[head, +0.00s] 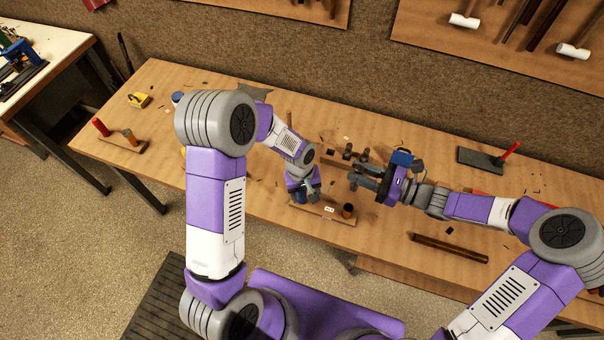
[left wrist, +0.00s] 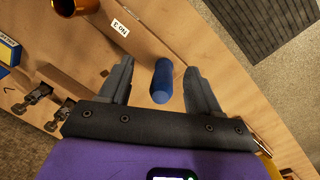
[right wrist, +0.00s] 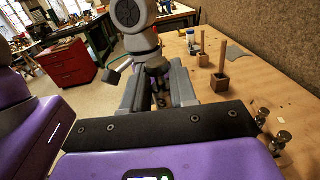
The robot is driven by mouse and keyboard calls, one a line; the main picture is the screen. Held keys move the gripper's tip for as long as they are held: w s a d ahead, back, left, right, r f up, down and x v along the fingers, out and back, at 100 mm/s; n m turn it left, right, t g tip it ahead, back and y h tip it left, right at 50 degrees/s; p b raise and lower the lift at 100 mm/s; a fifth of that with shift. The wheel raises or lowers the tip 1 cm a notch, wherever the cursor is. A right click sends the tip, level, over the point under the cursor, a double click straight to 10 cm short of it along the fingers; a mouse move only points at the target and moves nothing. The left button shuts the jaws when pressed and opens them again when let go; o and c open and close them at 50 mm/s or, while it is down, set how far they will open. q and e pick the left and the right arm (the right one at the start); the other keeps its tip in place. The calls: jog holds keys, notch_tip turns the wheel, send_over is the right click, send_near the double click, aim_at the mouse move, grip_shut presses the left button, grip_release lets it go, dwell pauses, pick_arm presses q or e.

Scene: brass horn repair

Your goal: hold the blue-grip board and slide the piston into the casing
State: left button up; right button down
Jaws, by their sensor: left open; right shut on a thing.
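The board (head: 335,217) lies near the table's front edge, with a white "NO 3" label and a copper-coloured upright casing (head: 347,210) at its right end. Its blue grip (left wrist: 162,82) stands between the fingers of my left gripper (left wrist: 160,88), which is open around it with gaps on both sides. In the head view my left gripper (head: 310,193) mostly covers the grip. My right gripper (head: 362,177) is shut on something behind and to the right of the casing.
Several small dark cylinders (head: 348,152) stand on a strip behind the grippers. A red-grip board (head: 122,143) is at the left. A dark slab (head: 480,158) lies at the back right, and a dark bar (head: 450,248) at the front right.

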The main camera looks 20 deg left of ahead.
aim_at(301, 194)
pick_arm(q)
jog(key=shift+n+y, duration=0.7)
jog(key=shift+n, duration=0.1)
jog(key=r, duration=0.1)
jog(key=w+a+r, duration=0.1)
jog(key=r, duration=0.1)
jog(key=w+a+r, duration=0.1)
jog(key=shift+w+r, duration=0.25)
jog(key=shift+r, duration=0.15)
jog(key=shift+a, duration=0.15)
notch_tip(301, 194, down, 12)
jog(key=shift+r, duration=0.15)
grip_shut()
